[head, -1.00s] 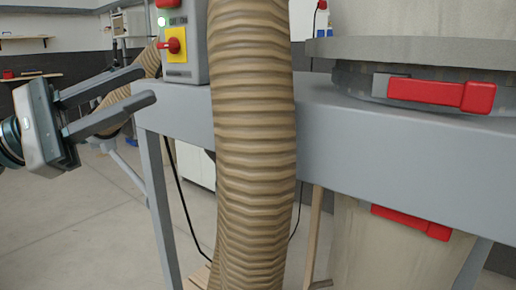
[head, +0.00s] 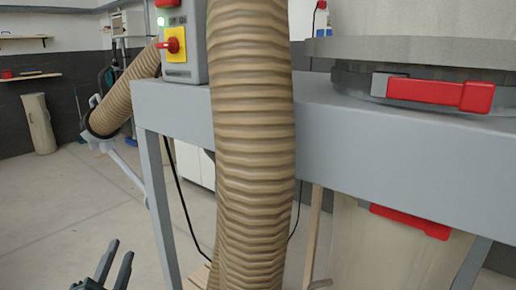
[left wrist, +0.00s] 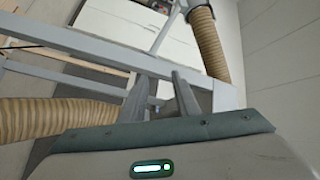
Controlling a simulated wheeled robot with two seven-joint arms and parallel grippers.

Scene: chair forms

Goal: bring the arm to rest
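My left gripper (head: 112,268) is at the bottom left of the head view, low over the floor. Its two dark fingers point up and stand apart with nothing between them. The fingers also show in the left wrist view (left wrist: 158,98), apart and empty. The rest of the left arm is below the head view's edge. My right gripper is not in view.
A grey machine frame (head: 400,150) with a thick ribbed tan hose (head: 253,150) fills the middle and right. A switch box (head: 182,40) sits on its left end. Red clamps (head: 440,93) are on the drum. Floor (head: 70,200) at left is clear.

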